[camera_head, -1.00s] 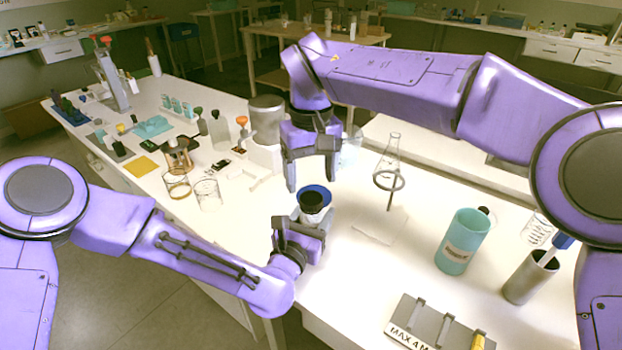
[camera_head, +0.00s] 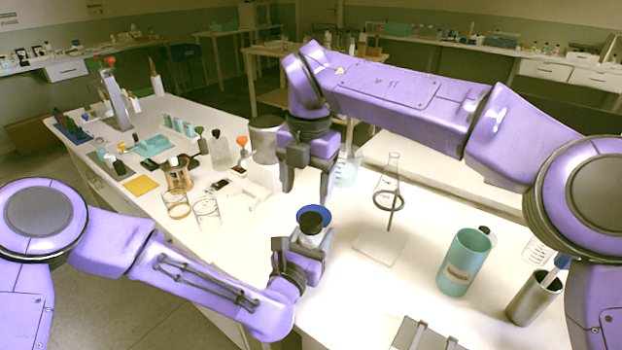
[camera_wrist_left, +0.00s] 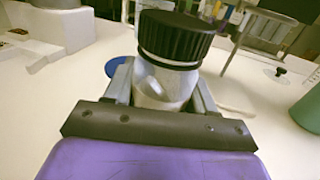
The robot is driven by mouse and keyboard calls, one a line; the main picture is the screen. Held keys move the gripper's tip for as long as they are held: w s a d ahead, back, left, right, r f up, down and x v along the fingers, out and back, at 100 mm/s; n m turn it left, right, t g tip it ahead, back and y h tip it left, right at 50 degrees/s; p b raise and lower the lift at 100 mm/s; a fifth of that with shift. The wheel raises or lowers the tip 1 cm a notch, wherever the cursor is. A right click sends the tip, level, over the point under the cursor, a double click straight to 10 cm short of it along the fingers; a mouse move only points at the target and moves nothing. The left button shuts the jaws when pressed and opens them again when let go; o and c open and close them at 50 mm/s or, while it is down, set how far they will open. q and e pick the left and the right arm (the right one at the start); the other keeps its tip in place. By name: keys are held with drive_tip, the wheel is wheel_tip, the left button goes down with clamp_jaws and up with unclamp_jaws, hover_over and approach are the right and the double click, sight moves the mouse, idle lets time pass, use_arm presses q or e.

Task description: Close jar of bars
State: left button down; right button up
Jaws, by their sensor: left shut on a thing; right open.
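The jar is a small pale jar (camera_wrist_left: 158,90) with a black ribbed lid (camera_wrist_left: 178,38) sitting on its top; how tight the lid is, I cannot tell. In the head view the black lid (camera_head: 311,222) shows just beyond my left gripper (camera_head: 302,246). My left gripper is shut on the jar and holds it upright near the front of the bench; its fingers flank the jar in the left wrist view (camera_wrist_left: 160,98). My right gripper (camera_head: 307,193) points down above and slightly behind the lid, open and empty, apart from it.
A blue disc (camera_head: 314,210) lies behind the jar. A ring stand with a flask (camera_head: 388,180) and a teal container (camera_head: 465,262) stand to the right, with a metal cylinder (camera_head: 530,298). Glass beakers (camera_head: 205,212) stand to the left.

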sight(311, 218)
drive_tip(key=n, duration=0.6)
drive_tip(key=shift+d+r, duration=0.15)
drive_tip(key=shift+r, duration=0.15)
drive_tip(key=n, duration=0.3)
drive_tip(key=shift+r+n, duration=0.1)
drive_tip(key=shift+n, duration=0.3)
drive_tip(key=n, duration=0.5)
drive_tip(key=shift+d+r, duration=0.1)
drive_tip(key=shift+d, duration=0.1)
drive_tip(key=n, duration=0.5)
drive_tip(key=shift+d+n, duration=0.1)
drive_tip(key=shift+n, duration=0.3)
wheel_tip(311, 218, down, 8)
